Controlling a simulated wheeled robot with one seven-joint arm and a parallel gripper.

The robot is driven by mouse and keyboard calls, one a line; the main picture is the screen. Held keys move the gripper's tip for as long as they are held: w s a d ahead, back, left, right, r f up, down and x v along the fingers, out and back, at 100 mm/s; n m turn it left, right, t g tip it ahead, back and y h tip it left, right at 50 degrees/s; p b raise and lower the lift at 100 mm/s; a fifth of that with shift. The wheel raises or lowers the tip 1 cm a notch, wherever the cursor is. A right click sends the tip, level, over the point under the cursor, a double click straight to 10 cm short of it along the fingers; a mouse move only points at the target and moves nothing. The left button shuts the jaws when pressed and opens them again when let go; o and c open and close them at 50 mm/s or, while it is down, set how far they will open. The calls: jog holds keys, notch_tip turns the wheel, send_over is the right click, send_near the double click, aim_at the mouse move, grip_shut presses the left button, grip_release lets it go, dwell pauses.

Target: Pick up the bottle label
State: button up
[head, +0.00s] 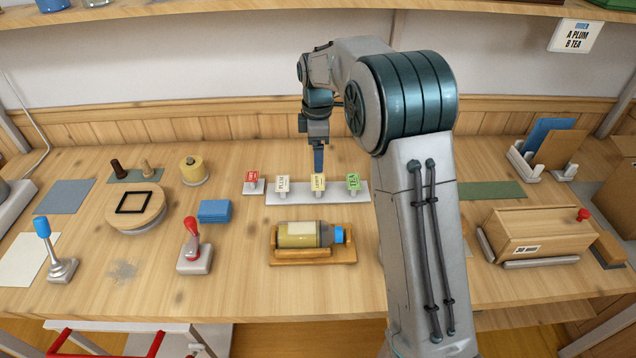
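Several small cards stand in a row: a white card marked PLUM (282,184), a pale yellow card (318,184) with lettering too small to read, and a green card marked TEA (352,182) on a white rail (300,199). A red card (252,177) stands on its own small base at the left. I cannot tell which one is the bottle label. A bottle (305,234) with yellowish contents and a blue cap lies on its side in a wooden cradle (315,256). My gripper (318,166) points down just above or behind the yellow card; its fingers show edge-on.
A sign (576,36) reads A PLUM, B TEA. A red-handled press (193,248), blue block (214,211) and round turntable (136,208) stand at the left. A wooden box (540,236) stands at the right. My arm hides part of the bench right of the cradle.

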aim_at(318, 182)
jog(key=shift+s+f, duration=0.15)
jog(key=shift+f, duration=1.8)
jog(key=shift+s+f, duration=0.15)
jog(key=shift+f, duration=1.8)
jog(key=shift+f, duration=0.25)
jog(key=c, duration=1.1)
